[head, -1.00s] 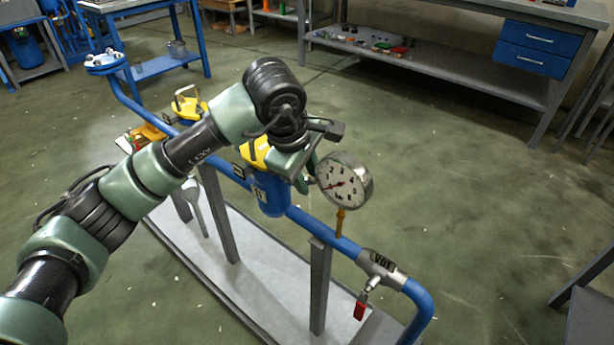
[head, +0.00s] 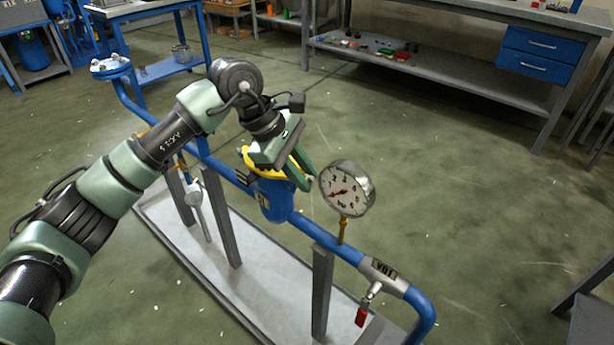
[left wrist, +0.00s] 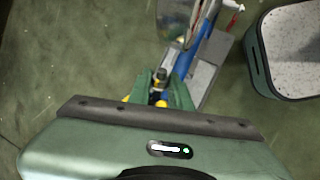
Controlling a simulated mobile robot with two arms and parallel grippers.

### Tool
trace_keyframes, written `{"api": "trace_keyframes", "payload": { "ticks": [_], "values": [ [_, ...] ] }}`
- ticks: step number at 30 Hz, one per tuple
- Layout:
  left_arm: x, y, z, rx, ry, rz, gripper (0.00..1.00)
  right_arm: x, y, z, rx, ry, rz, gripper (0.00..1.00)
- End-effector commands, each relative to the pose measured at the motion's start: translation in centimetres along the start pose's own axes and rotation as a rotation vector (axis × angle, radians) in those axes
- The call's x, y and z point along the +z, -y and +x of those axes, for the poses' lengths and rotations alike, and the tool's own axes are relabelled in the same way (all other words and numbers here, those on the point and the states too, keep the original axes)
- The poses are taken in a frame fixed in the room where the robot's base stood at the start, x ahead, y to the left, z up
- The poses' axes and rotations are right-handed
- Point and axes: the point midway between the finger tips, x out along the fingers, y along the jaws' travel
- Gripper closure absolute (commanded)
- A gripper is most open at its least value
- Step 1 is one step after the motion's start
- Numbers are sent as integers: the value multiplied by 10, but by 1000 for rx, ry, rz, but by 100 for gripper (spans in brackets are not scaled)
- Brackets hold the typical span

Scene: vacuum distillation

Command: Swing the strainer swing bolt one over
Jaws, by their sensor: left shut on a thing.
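The strainer is a blue body (head: 274,203) on the blue pipe, with a yellow top (head: 262,168) partly hidden by my gripper. My left gripper (head: 306,178) is at the strainer's top, on the side toward the gauge, its green fingers pointing down and right. In the left wrist view the fingers (left wrist: 160,92) are closed around a small dark swing bolt (left wrist: 160,80), with bits of yellow beside them. In the head view the bolt is hidden behind the gripper. My right gripper is in neither view.
A round pressure gauge (head: 347,189) stands on the pipe close to the right of my left fingers. A grey fitting with a red tag (head: 361,316) is further along the pipe. Grey posts (head: 321,290) carry the pipe above a pale base plate (head: 280,318).

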Motion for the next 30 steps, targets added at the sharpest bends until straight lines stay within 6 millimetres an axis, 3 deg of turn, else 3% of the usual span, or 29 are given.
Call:
{"api": "trace_keyframes", "payload": {
  "ticks": [8,9,10,20,30],
  "values": [
    [0,0,0,0,6,-1,100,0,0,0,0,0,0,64],
    [0,0,0,0,5,-1,72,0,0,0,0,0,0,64],
    [0,0,0,0,5,-1,70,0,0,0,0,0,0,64],
    [0,0,-3,1,3,-1,70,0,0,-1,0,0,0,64],
    [0,-1,-55,3,2,-2,70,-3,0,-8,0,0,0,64]
  ]
}}
